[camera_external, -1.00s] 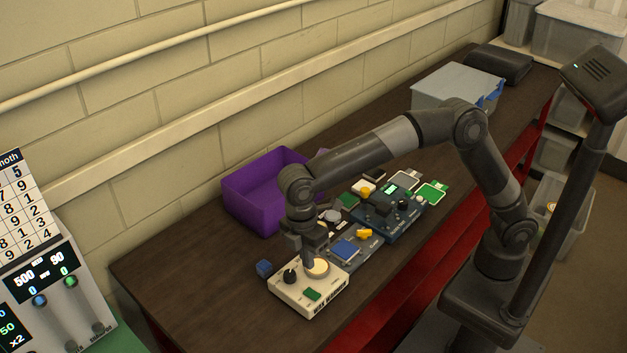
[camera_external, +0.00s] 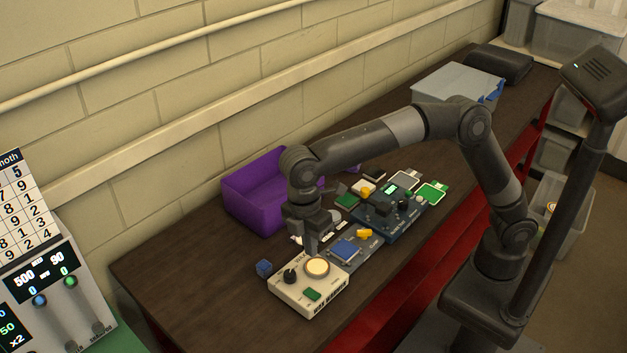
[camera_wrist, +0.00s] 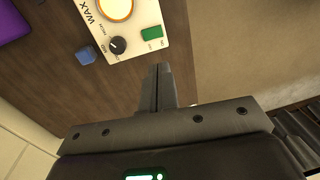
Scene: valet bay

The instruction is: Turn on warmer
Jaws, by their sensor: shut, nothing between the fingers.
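The cream wax warmer (camera_external: 283,291) sits near the front left of the bench, and its control face also shows at the top of the wrist view (camera_wrist: 135,40). It has a green switch (camera_external: 313,294), a black dial (camera_external: 290,275) and a round pale plate (camera_external: 317,267). In the wrist view the plate (camera_wrist: 115,8) has an orange rim, beyond the dial (camera_wrist: 117,46) and green switch (camera_wrist: 152,33). My gripper (camera_external: 311,252) is shut and empty, pointing down by the warmer's back edge. Its closed fingers (camera_wrist: 160,70) look apart from the warmer. The switch's position is too small to read.
A small blue cube (camera_external: 264,267) lies left of the warmer. A purple bin (camera_external: 250,205) stands behind against the wall. A dark blue device (camera_external: 400,222), cards and a yellow piece (camera_external: 364,233) crowd the right. The bench's front left is clear.

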